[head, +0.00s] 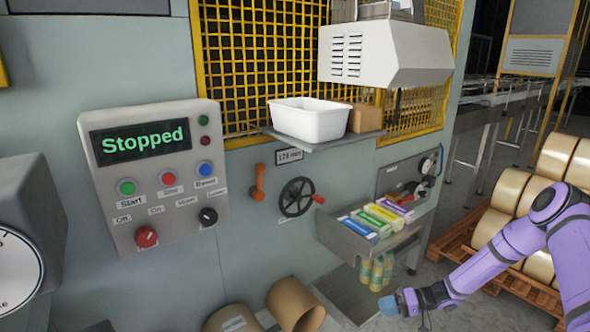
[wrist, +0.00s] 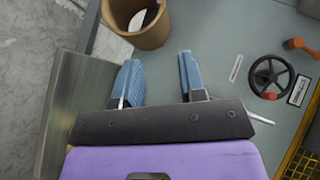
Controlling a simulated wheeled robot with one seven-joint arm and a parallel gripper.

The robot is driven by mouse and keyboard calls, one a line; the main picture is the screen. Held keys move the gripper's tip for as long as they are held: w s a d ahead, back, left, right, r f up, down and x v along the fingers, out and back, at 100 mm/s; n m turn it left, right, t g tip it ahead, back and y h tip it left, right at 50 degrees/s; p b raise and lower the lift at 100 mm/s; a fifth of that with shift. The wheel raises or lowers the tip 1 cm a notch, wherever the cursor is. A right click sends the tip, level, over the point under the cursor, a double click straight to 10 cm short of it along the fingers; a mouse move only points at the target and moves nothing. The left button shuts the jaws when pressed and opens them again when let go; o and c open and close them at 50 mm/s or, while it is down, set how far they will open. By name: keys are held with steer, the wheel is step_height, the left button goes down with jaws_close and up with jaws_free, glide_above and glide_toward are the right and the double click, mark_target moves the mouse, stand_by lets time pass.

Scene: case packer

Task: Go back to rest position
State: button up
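My purple arm reaches in from the right in the head view, with my gripper (head: 400,302) low, in front of the grey machine and below the tray of cartons. In the wrist view my gripper (wrist: 160,80) shows two blue fingers standing apart. It is open, with nothing between the fingers. A cardboard tube (wrist: 145,20) lies past the left fingertip, apart from it.
The control panel (head: 155,170) reads "Stopped". A metal tray (head: 340,238) with several coloured cartons juts out from the machine. A white bin (head: 308,120) sits on a shelf. Large rolls (head: 510,190) on a pallet stand near my arm. Cardboard tubes (head: 295,303) lie low in front.

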steer(key=s+r+n+g+h, duration=0.1)
steer(key=s+r+h, duration=0.2)
steer(key=r, duration=0.9)
steer(key=s+r+h, duration=0.2)
steer(key=r+h, duration=0.1)
steer(key=r, duration=0.9)
steer(key=s+r+n+g+h, duration=0.1)
steer(key=s+r+h, duration=0.2)
steer(key=r, duration=0.9)
steer(key=s+r+m+t+h, duration=0.2)
steer(key=s+r+h, duration=0.1)
steer(key=s+r, duration=1.1)
steer(key=s+d+r+m+t+h, duration=0.1)
steer(key=s+r+t, duration=0.3)
steer(key=s, duration=0.9)
steer(key=shift+d+r+m+h, duration=0.15)
steer(key=shift+m+h, duration=0.35)
